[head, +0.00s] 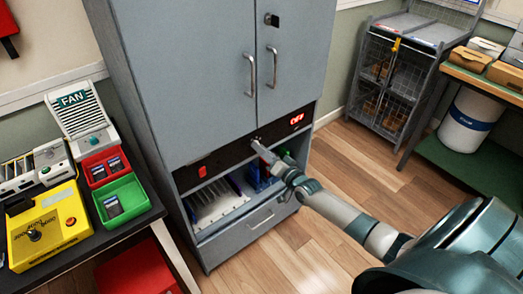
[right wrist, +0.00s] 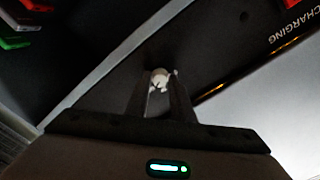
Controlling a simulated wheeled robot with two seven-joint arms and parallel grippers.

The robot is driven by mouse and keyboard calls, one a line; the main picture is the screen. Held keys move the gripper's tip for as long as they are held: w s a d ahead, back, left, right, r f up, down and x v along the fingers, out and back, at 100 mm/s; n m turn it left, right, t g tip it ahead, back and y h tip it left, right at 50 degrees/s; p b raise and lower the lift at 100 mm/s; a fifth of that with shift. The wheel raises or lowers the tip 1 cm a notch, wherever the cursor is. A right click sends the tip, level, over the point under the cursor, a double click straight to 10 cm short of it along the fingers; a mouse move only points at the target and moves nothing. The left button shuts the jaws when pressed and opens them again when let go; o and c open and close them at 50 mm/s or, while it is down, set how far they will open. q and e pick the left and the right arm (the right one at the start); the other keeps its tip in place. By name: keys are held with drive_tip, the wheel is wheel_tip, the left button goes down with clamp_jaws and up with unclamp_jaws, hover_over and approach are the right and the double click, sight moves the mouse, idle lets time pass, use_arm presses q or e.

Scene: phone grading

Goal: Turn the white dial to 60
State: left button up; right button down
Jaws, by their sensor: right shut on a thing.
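The white dial (right wrist: 160,76) sits on the dark panel and shows between the fingertips in the right wrist view. My right gripper (right wrist: 160,90) is shut on it, one finger on each side. In the head view my right gripper (head: 262,149) reaches the black control strip of the grey cabinet, and the dial there is mostly hidden by the fingers. I cannot read a dial setting. A red lit display (head: 297,119) on the strip, right of the gripper, seems to read OFF. My left gripper is not in view.
The grey cabinet (head: 195,75) has an open shelf with a white rack (head: 215,205) below the strip. At left, a table holds a yellow box (head: 45,235), red and green bins and a FAN unit (head: 80,115). A wire cage (head: 395,80) stands at right. Wooden floor lies between.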

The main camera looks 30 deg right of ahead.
drive_tip(key=shift+f, duration=0.1)
drive_tip(key=c, duration=1.5)
unclamp_jaws()
drive_tip(key=shift+c, duration=0.2)
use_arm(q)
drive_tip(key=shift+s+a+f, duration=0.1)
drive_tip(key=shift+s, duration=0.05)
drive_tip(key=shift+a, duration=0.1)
use_arm(e)
drive_tip(key=shift+s, duration=0.2)
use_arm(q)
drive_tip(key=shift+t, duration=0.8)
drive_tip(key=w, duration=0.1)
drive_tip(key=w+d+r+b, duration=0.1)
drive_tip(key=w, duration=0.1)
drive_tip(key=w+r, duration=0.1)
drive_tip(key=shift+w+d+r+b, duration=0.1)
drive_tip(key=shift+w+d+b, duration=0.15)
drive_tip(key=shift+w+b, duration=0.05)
use_arm(e)
drive_tip(key=s+d, duration=0.1)
drive_tip(key=s, duration=1.6)
drive_tip(key=shift+d, duration=0.2)
